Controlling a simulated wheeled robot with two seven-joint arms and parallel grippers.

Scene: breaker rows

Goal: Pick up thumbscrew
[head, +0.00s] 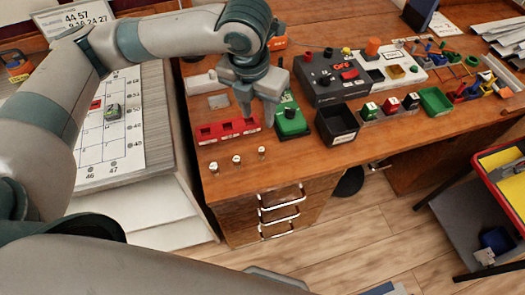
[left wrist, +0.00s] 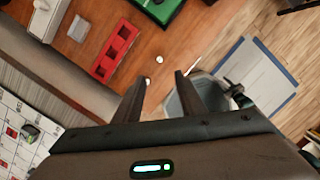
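Three small silver-white thumbscrews stand apart on the wooden desk near its front edge: a left one (head: 214,166), a middle one (head: 236,160) and a right one (head: 262,151). In the left wrist view one small pale thumbscrew (left wrist: 159,59) shows beyond my fingertips; which of the three it is I cannot tell. My left gripper (head: 257,110) is above the desk, behind the thumbscrews in the head view, pointing down near the red tray. In the left wrist view its two fingers (left wrist: 157,85) are apart with nothing held between them. My right gripper is not seen.
A red slotted tray (head: 228,131) lies behind the thumbscrews. A green box with a black knob (head: 291,122) and a black open bin (head: 337,124) stand to the right. A numbered white board (head: 110,135) is at left. The desk front around the thumbscrews is clear.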

